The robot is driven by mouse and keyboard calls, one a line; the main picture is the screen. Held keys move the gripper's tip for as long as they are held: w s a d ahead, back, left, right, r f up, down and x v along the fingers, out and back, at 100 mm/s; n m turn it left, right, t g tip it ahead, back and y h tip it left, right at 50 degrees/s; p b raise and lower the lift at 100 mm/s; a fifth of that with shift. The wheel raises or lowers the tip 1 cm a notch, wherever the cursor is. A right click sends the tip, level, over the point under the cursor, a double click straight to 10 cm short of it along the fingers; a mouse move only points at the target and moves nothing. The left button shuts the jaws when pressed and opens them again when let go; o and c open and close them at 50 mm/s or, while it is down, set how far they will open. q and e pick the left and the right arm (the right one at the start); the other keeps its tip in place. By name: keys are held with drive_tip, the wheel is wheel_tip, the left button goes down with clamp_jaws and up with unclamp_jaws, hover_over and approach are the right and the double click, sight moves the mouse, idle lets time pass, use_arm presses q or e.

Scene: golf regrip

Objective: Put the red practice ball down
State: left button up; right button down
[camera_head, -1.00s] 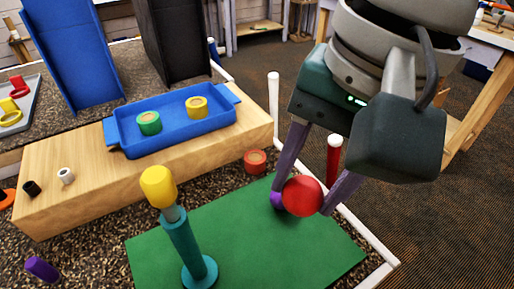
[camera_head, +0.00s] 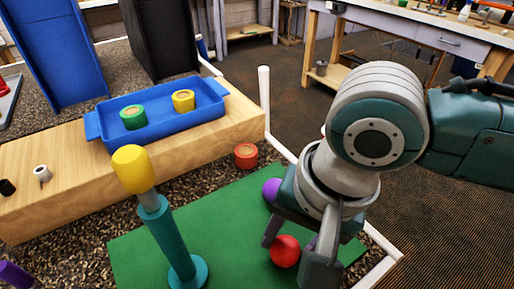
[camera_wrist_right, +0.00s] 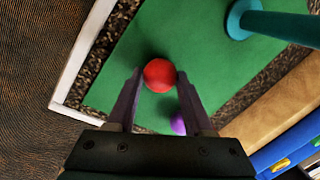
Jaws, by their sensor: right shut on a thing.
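The red practice ball (camera_head: 284,252) is between the fingertips of my right gripper (camera_head: 292,255), over the green mat (camera_head: 215,230). In the right wrist view the ball (camera_wrist_right: 159,75) sits at the finger ends, with a finger against each side. The right gripper points down and is shut on the ball. The ball is low at the mat; I cannot tell whether it touches it. My left gripper is not in view.
A purple ball (camera_head: 270,190) lies on the mat just behind my right gripper. A teal post with a yellow top (camera_head: 131,168) stands at the mat's left. White rails edge the right side.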

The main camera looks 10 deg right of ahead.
drive_tip(key=shift+f, duration=0.15)
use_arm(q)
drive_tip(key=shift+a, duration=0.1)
use_arm(e)
drive_tip(key=shift+c, duration=1.5)
unclamp_jaws()
wheel_tip(320, 180, up, 12)
drive_tip(key=s+d+p, duration=0.1)
drive_tip(key=d+p, duration=0.1)
drive_tip(key=p, duration=0.1)
drive_tip(key=s+a+f+n+t+y, duration=0.1)
drive_tip(key=s+a+n+y, duration=0.15)
drive_tip(key=s+n, duration=0.2)
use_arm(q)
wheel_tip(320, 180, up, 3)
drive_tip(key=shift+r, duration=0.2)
use_arm(e)
drive_tip(key=s+d+f+n+t+h, duration=0.1)
drive_tip(key=s+d+f+n+h, duration=0.1)
drive_tip(key=s+d+n+h, duration=0.2)
drive_tip(key=s+d, duration=0.3)
drive_tip(key=d, duration=0.2)
drive_tip(key=shift+d+n, duration=0.25)
drive_tip(key=shift+n, duration=0.1)
